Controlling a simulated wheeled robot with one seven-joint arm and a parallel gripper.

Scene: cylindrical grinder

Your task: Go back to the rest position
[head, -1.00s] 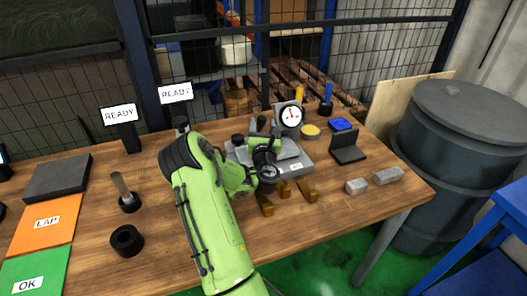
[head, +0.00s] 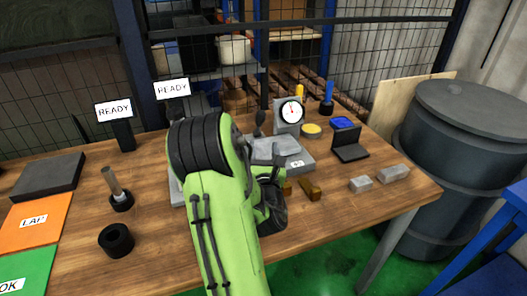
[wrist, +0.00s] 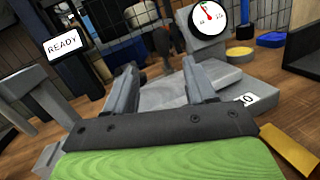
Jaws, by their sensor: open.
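My gripper (wrist: 165,78) shows in the wrist view with two grey fingers spread apart and nothing held between them. Beyond the fingers lies a grey stepped plate (wrist: 232,80) with a small white label, and behind it a round dial gauge (wrist: 208,17) with a red needle. In the head view my green arm folds over the middle of the workbench (head: 165,225) and hides most of the gripper. The dial gauge (head: 292,111) and the grey plate (head: 305,158) stand just beyond it.
Brass blocks (head: 311,189), grey blocks (head: 393,173) and a black angled stand (head: 349,145) lie right of my arm. A black ring (head: 116,240) and a holder with an upright pin (head: 120,199) stand left. A dark drum (head: 448,160) stands beyond the right edge.

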